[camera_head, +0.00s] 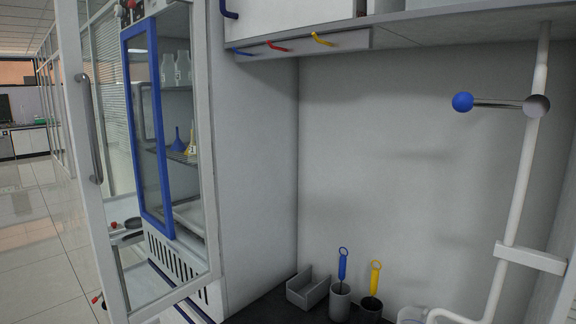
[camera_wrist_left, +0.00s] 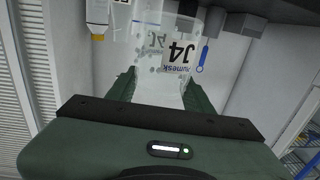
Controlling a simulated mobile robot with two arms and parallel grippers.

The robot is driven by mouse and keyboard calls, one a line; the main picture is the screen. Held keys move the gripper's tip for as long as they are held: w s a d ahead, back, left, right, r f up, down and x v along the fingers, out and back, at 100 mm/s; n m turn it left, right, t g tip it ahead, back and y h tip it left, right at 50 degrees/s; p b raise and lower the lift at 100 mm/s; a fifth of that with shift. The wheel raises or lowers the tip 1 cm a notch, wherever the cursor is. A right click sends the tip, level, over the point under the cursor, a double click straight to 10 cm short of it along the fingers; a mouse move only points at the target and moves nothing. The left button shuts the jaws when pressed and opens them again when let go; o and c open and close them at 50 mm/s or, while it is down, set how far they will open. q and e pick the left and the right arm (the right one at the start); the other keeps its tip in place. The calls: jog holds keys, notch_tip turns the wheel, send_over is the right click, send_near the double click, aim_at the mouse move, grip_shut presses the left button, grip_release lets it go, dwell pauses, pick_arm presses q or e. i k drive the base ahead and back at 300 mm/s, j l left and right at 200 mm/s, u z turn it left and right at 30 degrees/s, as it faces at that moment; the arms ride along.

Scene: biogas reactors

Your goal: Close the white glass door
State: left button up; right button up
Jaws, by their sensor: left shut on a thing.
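The white glass door (camera_head: 71,50) stands open at the left of the head view. A grey vertical handle (camera_head: 89,130) is on its left upright. Its right upright lies beside the white cabinet wall. Through its glass I see a blue-framed cabinet (camera_head: 159,150) with bottles and funnels on shelves. Neither gripper shows in the head view.
A dark worktop holds a grey bin (camera_head: 308,290) and two cups with blue (camera_head: 342,265) and yellow (camera_head: 375,280) tools. A white pipe (camera_head: 520,180) with a blue-knobbed lever (camera_head: 463,102) stands at the right. Tiled floor (camera_head: 35,230) is open at far left.

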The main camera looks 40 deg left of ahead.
aim_at(77, 92)
jog(key=u, duration=1.75)
jog(key=i+j+u, duration=0.15)
jog(key=u, duration=0.25)
jog(key=i+j+u, duration=0.2)
jog(key=u, duration=0.2)
jog(key=i+j+u, duration=0.15)
jog(key=u, duration=0.2)
jog(key=i+u, duration=0.25)
jog(key=u, duration=0.15)
jog(key=i, duration=1.1)
jog(key=i+j+z, duration=0.1)
jog(key=i, duration=1)
jog(key=z, duration=0.4)
jog(key=i+z, duration=0.15)
jog(key=z, duration=0.25)
jog(key=j+z, duration=0.1)
jog(key=z, duration=0.3)
jog(key=i+j+z, duration=0.1)
jog(key=z, duration=0.3)
jog(key=j+z, duration=0.1)
jog(key=z, duration=2.75)
